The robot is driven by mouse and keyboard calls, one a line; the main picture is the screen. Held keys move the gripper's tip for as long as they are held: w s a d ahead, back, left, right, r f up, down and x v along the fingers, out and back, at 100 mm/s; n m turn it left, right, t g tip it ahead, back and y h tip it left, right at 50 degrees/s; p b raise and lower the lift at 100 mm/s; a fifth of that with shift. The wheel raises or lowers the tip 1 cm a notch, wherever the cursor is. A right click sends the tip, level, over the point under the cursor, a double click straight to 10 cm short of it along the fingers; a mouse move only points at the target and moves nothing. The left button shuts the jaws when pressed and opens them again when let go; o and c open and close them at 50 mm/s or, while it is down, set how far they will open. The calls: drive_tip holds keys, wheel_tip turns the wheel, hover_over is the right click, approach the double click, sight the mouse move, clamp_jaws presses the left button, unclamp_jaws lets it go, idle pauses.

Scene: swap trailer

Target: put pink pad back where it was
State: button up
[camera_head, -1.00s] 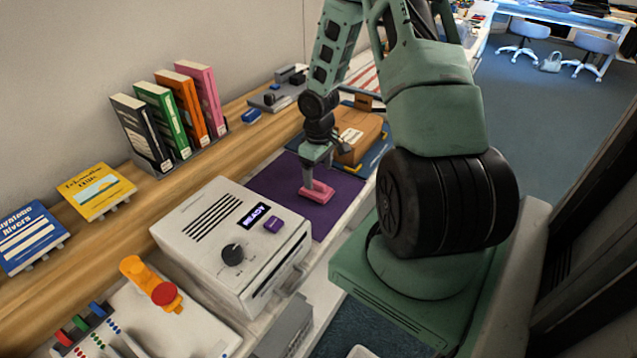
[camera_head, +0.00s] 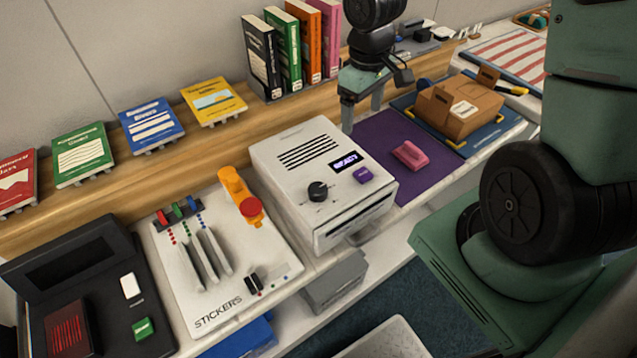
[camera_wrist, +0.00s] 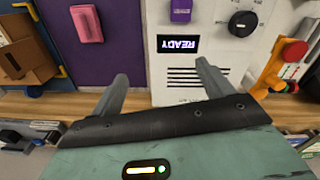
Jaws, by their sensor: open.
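The pink pad (camera_head: 410,155) lies flat on the purple mat (camera_head: 375,128), to the right of the white machine with the lit READY display (camera_head: 300,150). It also shows at the upper left of the wrist view (camera_wrist: 87,24). My gripper (camera_head: 361,115) is open and empty, above the back left part of the mat beside the machine. In the wrist view its two fingers (camera_wrist: 160,85) stand wide apart, pointing toward the machine's top. The pad is apart from the fingers.
A cardboard box (camera_head: 460,108) sits on a blue mat right of the purple mat. Upright books (camera_head: 290,50) stand behind the machine. A stickers panel (camera_head: 215,240) with an orange and red handle is on the left. The purple mat around the pad is clear.

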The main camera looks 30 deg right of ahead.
drive_tip(key=s+a+r+n, duration=0.2)
drive_tip(key=s+a+r, duration=0.2)
drive_tip(key=s+a, duration=0.5)
drive_tip(key=s+a+r+n, duration=0.2)
drive_tip(key=s+a+r, duration=0.2)
drive_tip(key=s+a, duration=0.5)
drive_tip(key=a, duration=0.3)
drive_tip(key=shift+s+a+y, duration=0.2)
drive_tip(key=shift+y, duration=0.2)
